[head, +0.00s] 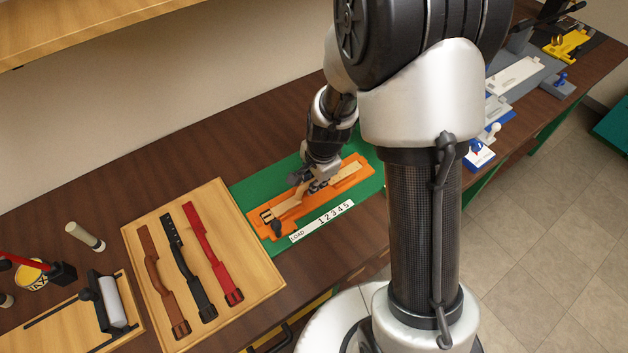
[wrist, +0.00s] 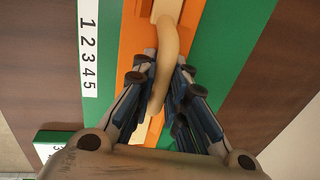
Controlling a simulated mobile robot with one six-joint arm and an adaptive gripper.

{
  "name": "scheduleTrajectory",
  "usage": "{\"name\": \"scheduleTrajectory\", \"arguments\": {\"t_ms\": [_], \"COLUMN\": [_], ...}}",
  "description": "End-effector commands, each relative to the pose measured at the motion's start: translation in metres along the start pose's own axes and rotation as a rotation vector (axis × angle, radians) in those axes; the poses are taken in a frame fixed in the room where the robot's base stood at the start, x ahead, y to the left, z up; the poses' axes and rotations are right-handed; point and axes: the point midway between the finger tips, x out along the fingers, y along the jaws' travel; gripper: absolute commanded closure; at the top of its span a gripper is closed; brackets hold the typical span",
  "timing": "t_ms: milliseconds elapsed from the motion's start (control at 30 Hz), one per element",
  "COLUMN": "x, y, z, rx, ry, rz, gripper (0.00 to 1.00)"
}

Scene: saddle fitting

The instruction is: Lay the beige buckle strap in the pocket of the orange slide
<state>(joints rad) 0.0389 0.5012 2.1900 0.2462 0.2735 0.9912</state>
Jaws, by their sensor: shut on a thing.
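The orange slide (head: 364,170) lies on a green mat and shows as an orange strip in the wrist view (wrist: 132,36). The beige buckle strap (head: 288,210) runs lengthwise along the slide, its dark buckle (head: 266,215) at the slide's left end. My gripper (head: 316,187) is over the middle of the slide, shut on the strap. In the wrist view, an arched beige part of the strap (wrist: 172,50) passes between the fingertips (wrist: 160,78). I cannot tell whether the strap lies fully down in the pocket, as my gripper hides its middle.
A wooden tray (head: 131,238) with brown (head: 159,275), black (head: 189,270) and red (head: 213,250) straps stands left of the green mat (head: 245,187). A white label strip with numbers (head: 322,221) lies along the slide's front. More fixtures (head: 515,75) stand at the far right.

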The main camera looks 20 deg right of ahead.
Motion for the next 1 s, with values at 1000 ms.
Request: {"name": "scheduleTrajectory", "arguments": {"t_ms": [1000], "x": [-0.043], "y": [-0.002], "z": [0.0], "rx": [0.0], "ry": [0.001], "rz": [-0.004], "gripper": [0.67]}}
